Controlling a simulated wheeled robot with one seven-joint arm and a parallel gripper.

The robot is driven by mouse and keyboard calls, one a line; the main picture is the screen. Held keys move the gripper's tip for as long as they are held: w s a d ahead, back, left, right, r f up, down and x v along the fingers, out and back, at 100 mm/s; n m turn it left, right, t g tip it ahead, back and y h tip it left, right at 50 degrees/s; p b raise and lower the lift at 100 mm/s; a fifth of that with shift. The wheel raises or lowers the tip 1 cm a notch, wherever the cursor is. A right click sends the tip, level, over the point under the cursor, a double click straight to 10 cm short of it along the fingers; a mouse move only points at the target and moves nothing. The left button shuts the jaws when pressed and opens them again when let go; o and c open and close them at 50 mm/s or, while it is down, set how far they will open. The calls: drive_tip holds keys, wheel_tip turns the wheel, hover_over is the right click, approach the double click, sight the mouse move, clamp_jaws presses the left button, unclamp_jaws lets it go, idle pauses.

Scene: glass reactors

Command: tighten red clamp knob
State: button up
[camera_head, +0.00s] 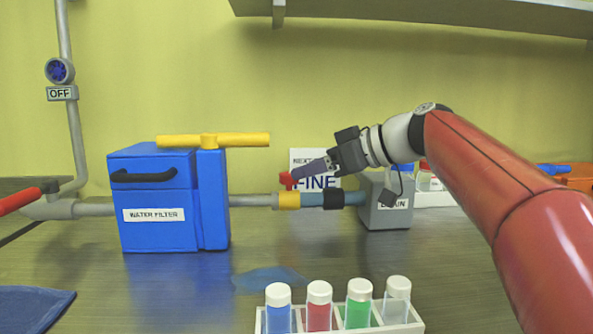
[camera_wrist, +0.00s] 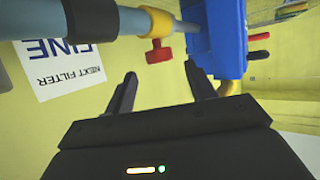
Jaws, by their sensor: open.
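The red clamp knob (camera_head: 287,181) stands on top of the yellow clamp collar (camera_head: 289,201) on the grey pipe, right of the blue water filter. In the wrist view the red knob (camera_wrist: 158,52) lies just beyond the fingertips, roughly between their lines, beside the yellow collar (camera_wrist: 157,18). My gripper (camera_wrist: 160,85) is open, its two dark fingers apart with nothing between them. In the head view my gripper (camera_head: 328,164) reaches in from the right, its fingers pointing left toward the knob. A gap shows between fingertips and knob in the wrist view.
The blue water filter (camera_head: 160,226) with a yellow handle (camera_head: 212,140) stands left of the knob. A grey drain box (camera_head: 387,214) is at the pipe's right end. A "FINE" sign (camera_head: 315,160) is behind. A vial rack (camera_head: 340,327) stands in front, near a puddle (camera_head: 270,278).

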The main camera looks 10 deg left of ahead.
sight(289, 178)
drive_tip(key=x, duration=0.4)
drive_tip(key=c, duration=1)
drive_tip(key=shift+f+m+t, duration=0.1)
drive_tip(key=shift+m+t, duration=0.2)
